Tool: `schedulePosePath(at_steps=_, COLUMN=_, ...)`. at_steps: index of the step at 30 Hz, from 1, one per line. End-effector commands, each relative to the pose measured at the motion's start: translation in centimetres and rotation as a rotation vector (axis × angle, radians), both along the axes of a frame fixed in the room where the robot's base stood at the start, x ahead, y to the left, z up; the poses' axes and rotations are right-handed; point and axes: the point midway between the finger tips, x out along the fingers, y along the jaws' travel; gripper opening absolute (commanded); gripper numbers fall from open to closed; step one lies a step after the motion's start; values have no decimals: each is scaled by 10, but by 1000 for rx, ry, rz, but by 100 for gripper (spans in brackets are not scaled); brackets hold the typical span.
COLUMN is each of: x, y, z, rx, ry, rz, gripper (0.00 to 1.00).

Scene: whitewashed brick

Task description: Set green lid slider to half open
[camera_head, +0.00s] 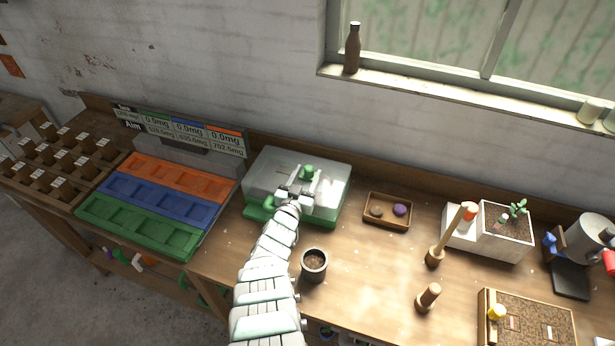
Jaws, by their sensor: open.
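The green-based box (333,184) with a clear, whitish lid stands at the back middle of the bench. A green slider knob (307,171) shows on top of the lid. My white arm reaches up from the bottom of the picture, and my gripper (301,190) is at the lid, just in front of the knob. The gripper is open. I cannot tell whether its fingers touch the knob. The arm hides the front left part of the box, where another green part (268,203) shows.
Left of the box lie orange, blue and green trays (160,200) below a readout sign (180,130).

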Motion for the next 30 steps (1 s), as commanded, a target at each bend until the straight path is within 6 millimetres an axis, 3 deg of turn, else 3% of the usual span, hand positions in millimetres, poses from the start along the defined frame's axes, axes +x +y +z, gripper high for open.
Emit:
schedulePosePath(at_steps=14, x=5, y=-1, z=0, rx=1, ry=3, rz=2, gripper=49)
schedulePosePath(at_steps=30, x=5, y=-1, z=0, rx=1, ry=2, rz=2, gripper=4)
